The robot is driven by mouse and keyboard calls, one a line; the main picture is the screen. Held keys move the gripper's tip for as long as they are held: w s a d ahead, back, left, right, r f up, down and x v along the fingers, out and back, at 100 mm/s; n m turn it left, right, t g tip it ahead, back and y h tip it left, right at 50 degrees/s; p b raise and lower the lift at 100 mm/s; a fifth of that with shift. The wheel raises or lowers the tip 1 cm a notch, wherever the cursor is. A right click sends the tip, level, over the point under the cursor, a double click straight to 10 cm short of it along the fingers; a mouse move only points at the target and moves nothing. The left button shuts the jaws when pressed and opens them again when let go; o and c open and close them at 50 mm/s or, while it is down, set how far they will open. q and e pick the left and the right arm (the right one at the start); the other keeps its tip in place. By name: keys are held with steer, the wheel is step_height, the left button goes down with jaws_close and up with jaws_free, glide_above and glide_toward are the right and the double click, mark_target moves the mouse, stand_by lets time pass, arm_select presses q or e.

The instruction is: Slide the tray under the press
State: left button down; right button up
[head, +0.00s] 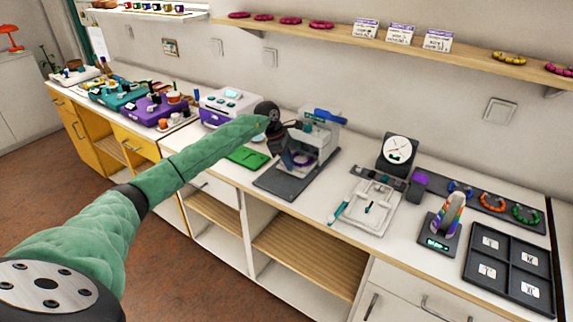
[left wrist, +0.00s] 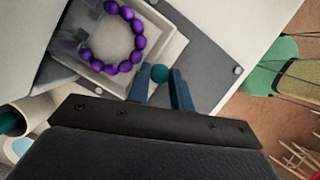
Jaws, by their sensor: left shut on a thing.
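The press (head: 322,138), a pale frame with a blue lever on top, stands on a dark grey base plate (head: 275,182) on the counter. The pale tray (left wrist: 103,78) holds a ring of purple beads (left wrist: 138,42); the ring also shows low at the press in the head view (head: 303,160). My left gripper (head: 289,163) points down in front of the press. In the left wrist view its two blue-grey fingers (left wrist: 161,84) are shut on the tray's round teal knob (left wrist: 160,73). How far the tray sits under the press is hard to tell. My right gripper is not in view.
A green mat (head: 246,157) lies left of the base plate. A white fixture (head: 372,208), a clock-like dial (head: 397,150), a small stand with a rainbow piece (head: 445,222) and a dark sectioned tray (head: 508,268) stand to the right. A shelf runs above.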

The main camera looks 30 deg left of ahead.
arm_select(q)
steer(key=shift+w+r, duration=0.1)
steer(key=shift+w, duration=0.05)
steer(key=c, duration=1.5)
jaws_free()
steer(key=shift+o, duration=1.2)
steer(key=shift+w, duration=0.2)
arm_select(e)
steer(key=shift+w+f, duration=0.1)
arm_select(q)
steer(key=shift+s, duration=0.15)
steer(key=shift+a+r, duration=0.25)
steer(key=shift+r, duration=0.15)
steer(key=b+v, duration=0.2)
steer(key=v, duration=0.4)
steer(key=shift+r, duration=0.4)
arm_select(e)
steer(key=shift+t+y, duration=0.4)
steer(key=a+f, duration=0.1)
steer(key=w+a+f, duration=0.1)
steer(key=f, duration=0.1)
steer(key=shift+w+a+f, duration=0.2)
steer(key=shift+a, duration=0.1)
